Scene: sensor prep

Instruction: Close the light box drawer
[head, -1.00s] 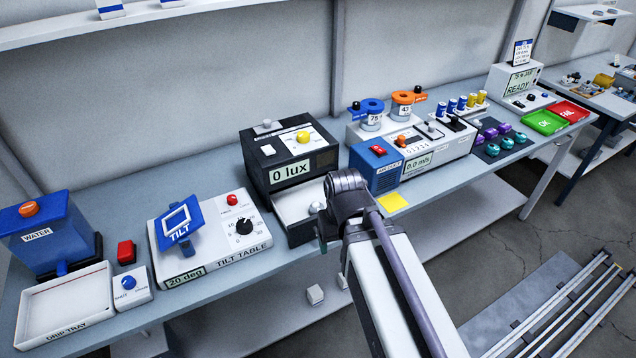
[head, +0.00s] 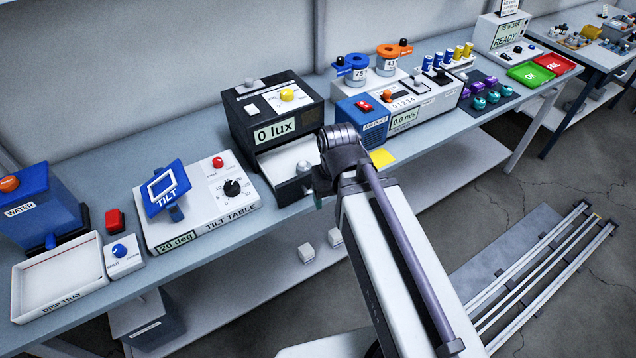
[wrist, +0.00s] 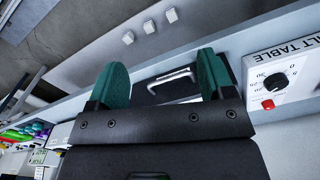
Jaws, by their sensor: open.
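The light box (head: 262,131) is a black case with a "0 lux" display, in the middle of the bench in the head view. Its drawer (head: 272,160) stands out at the front, pulled open, with a pale inside. A small whitish round piece shows at the drawer's right side. My gripper (wrist: 162,80) is open in the wrist view, its two green fingertips apart. The silver bar handle (wrist: 176,76) on the dark drawer front shows between the fingertips, and I cannot tell whether they touch it.
The tilt table (head: 205,213) stands left of the light box, with its dial also in the wrist view (wrist: 276,81). A blue air duct unit (head: 362,120) and a yellow note (head: 382,158) are at the right. Small white cubes (head: 306,252) lie on the lower shelf.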

